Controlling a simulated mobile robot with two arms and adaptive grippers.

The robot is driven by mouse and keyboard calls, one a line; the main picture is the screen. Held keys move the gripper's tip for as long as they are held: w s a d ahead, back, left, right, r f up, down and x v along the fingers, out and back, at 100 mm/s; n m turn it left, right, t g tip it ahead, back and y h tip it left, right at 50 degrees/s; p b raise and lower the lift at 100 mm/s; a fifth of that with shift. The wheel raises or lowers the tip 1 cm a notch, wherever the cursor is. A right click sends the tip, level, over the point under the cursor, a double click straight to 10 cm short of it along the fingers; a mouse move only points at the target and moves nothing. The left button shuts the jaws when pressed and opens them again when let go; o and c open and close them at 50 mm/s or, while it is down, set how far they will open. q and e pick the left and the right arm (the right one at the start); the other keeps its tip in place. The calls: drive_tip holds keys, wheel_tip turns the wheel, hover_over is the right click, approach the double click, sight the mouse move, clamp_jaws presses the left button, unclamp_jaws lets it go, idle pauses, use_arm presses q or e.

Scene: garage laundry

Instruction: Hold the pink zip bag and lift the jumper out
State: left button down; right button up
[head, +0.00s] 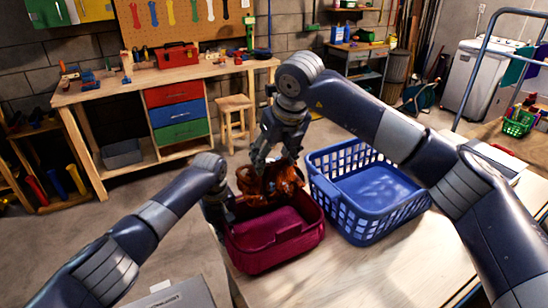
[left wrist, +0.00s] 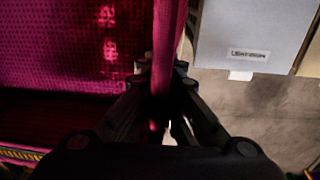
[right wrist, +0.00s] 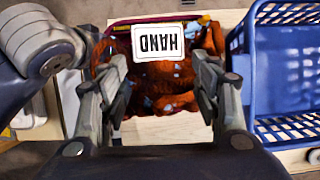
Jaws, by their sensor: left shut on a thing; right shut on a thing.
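The pink zip bag (head: 275,243) stands open on the light wooden table. My left gripper (head: 217,207) is at the bag's left side; in the left wrist view it is shut on the bag's wall (left wrist: 168,45). The rust-brown jumper (head: 270,184) is bunched at the back of the bag's opening, partly above the rim. My right gripper (head: 268,163) reaches down onto it from above and is shut on it. In the right wrist view the jumper (right wrist: 165,85) lies between the fingers, with a white label reading HAND (right wrist: 158,42) upside down. The jumper's lower part is hidden.
A blue laundry basket (head: 370,195) stands close to the right of the bag and looks empty. The table (head: 400,260) is bare in front of the basket. A grey box (head: 172,293) is at the front left. A workbench (head: 150,85) stands further back.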

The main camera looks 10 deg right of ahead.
use_arm(q)
drive_tip(key=c, duration=1.7)
unclamp_jaws()
